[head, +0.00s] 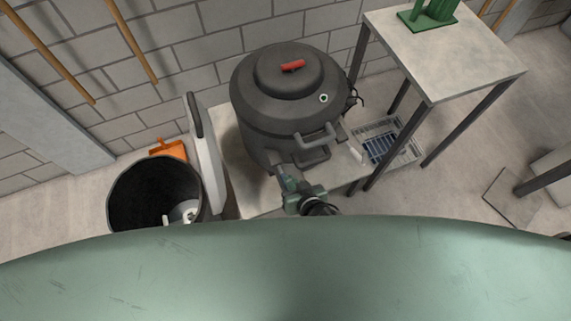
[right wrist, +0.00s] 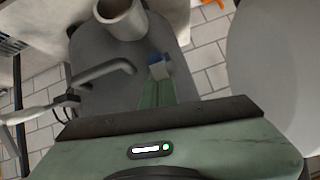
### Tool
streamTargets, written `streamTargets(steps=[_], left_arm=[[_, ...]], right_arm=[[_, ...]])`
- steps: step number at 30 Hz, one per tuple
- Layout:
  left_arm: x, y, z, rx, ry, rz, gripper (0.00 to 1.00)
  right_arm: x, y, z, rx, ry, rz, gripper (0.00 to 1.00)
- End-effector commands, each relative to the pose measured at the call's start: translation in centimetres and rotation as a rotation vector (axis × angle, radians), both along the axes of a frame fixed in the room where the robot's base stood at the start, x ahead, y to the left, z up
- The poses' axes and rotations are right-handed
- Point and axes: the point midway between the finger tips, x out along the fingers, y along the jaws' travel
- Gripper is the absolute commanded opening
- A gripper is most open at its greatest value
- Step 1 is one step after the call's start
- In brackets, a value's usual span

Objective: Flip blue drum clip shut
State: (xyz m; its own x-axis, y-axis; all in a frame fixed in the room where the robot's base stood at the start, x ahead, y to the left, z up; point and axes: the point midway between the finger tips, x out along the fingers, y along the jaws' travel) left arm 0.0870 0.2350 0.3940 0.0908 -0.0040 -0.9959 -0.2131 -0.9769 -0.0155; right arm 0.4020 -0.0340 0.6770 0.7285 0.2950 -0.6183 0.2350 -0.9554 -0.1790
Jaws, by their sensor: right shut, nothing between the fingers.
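The dark grey drum (head: 262,125) stands upright against the brick wall in the head view, with a domed lid (head: 290,75) and a red handle (head: 292,66) on top. A small blue piece (right wrist: 158,66), which looks like the clip, shows on the drum's grey side in the right wrist view. It is hidden in the head view. My right gripper (head: 281,171) is at the drum's lower front. In the right wrist view its shut green fingers (right wrist: 157,93) end at the blue piece; whether they touch it I cannot tell. My left gripper is not in view.
A bent grey handle (right wrist: 105,74) and a pipe stub (right wrist: 122,17) are close to my right fingers. A black bin (head: 155,192) and an orange dustpan (head: 168,149) are left of the drum. A metal-legged table (head: 450,55) stands at the right.

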Motion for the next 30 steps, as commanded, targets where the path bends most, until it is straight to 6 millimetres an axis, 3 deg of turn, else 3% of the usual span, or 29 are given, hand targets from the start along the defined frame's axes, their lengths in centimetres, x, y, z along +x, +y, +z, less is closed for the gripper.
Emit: streamTargets(steps=[7, 9, 18, 24, 30], left_arm=[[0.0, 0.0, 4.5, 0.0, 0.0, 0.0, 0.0], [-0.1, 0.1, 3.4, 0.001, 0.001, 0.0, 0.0], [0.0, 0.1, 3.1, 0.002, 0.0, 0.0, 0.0], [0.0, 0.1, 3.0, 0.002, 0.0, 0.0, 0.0], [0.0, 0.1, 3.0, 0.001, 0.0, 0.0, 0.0]], right_arm=[[1.6, -0.7, 4.4, 0.001, -0.007, -0.002, 0.0], [-0.1, -1.2, 4.2, 0.002, -0.003, 0.0, 0.0], [-4.6, -3.1, 7.7, 0.003, -0.009, 0.0, 0.0], [-6.0, -3.6, 8.8, 0.002, -0.011, 0.001, 0.0], [-6.1, -3.7, 9.0, 0.003, -0.012, 0.001, 0.0]])
